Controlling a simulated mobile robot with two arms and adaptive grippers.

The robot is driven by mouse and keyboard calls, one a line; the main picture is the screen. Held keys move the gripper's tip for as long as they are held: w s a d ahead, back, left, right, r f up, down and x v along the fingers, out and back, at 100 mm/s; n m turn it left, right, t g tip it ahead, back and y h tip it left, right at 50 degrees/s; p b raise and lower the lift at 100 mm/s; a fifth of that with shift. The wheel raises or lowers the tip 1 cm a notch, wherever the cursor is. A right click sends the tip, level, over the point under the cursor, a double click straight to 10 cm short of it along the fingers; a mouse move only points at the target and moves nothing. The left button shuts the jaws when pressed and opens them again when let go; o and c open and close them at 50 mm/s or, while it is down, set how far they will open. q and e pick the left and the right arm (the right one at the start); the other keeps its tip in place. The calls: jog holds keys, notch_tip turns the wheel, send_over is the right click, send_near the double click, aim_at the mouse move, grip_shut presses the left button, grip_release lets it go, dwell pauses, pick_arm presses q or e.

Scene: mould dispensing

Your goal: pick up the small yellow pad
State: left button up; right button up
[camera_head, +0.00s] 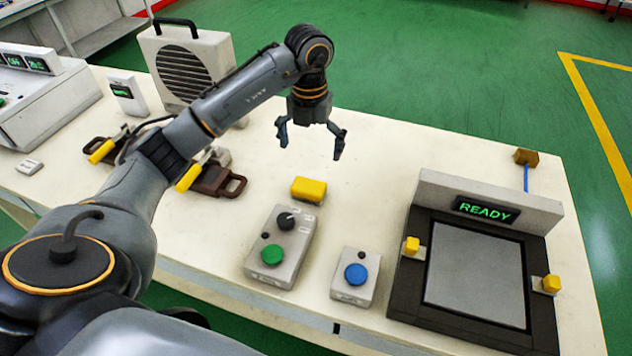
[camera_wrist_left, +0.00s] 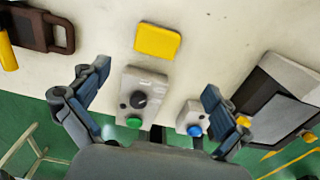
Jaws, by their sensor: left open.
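The small yellow pad (camera_head: 309,189) lies flat on the cream table, just behind the grey box with the black knob and green button. It also shows in the left wrist view (camera_wrist_left: 158,41), up from the middle and lying between the lines of the two fingers. My left gripper (camera_head: 311,148) is open and empty, above the table and behind the pad in the head view, pointing down. In the left wrist view its spread fingers (camera_wrist_left: 150,92) frame the button boxes, with the pad beyond them. Nothing touches the pad. My right gripper is in neither view.
The knob box (camera_head: 279,247) stands close in front of the pad. A blue-button box (camera_head: 355,276) and a dark press with a READY display (camera_head: 487,210) are to the right. Brown yellow-handled moulds (camera_head: 218,182) and a grilled white unit (camera_head: 188,68) are left. Table behind the pad is clear.

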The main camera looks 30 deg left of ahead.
pick_arm(q)
send_over(308, 185)
jog(key=f, duration=0.7)
jog(key=shift+s+d+p, duration=0.25)
jog(key=shift+d+p, duration=0.1)
jog(key=shift+f, duration=0.15)
jog(key=f, duration=0.1)
jog(key=f+p, duration=0.1)
jog(key=f, duration=0.2)
jog(key=shift+w+a+f, duration=0.1)
jog(key=shift+w+a, duration=0.15)
jog(key=shift+a, duration=0.05)
jog(key=shift+f+p, duration=0.3)
jog(key=shift+f, duration=0.15)
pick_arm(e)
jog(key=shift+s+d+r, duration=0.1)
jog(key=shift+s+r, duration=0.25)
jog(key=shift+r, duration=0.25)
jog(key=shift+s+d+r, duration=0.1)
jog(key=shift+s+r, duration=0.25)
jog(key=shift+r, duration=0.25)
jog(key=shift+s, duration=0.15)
pick_arm(q)
jog(key=c, duration=1.2)
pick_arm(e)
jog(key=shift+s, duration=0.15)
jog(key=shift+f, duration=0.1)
